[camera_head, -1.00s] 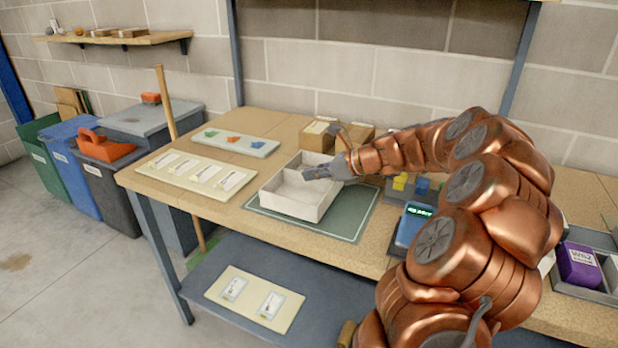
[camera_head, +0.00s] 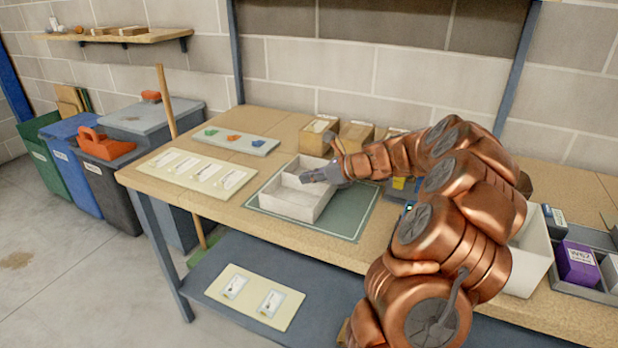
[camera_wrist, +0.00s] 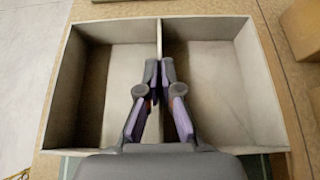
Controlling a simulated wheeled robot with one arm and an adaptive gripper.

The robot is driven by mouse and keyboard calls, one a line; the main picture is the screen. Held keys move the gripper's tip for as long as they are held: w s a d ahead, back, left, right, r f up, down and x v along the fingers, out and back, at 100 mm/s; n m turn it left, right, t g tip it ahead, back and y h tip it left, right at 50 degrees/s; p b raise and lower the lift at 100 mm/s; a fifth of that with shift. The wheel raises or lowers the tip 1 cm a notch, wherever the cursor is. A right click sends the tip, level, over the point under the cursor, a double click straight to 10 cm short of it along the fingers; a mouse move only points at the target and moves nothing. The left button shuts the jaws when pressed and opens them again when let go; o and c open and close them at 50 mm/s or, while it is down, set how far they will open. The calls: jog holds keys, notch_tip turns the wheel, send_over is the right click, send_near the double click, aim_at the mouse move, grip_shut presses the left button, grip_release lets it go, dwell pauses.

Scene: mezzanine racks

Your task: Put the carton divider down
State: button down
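The carton divider (camera_wrist: 159,38) is a thin pale panel standing upright across the inside of an open white carton (camera_head: 292,211). It splits the carton into two compartments, both empty in the wrist view. My gripper (camera_head: 309,177) is over the middle of the carton, pointing down into it. In the wrist view, my gripper's fingertips (camera_wrist: 160,64) are close together, one on each side of the divider, and look shut on it. The divider's near part is hidden behind the fingers and palm. I cannot tell whether its lower edge touches the carton floor.
The carton stands on a green mat (camera_head: 345,222) on the workbench. A card board (camera_head: 197,172) and a tray of coloured shapes (camera_head: 235,141) lie left of it. Brown boxes (camera_head: 318,135) stand behind it. A purple box (camera_head: 577,263) is far right.

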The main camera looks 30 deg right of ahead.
jog(key=shift+f, duration=0.1)
jog(key=c, duration=1.3)
grip_release()
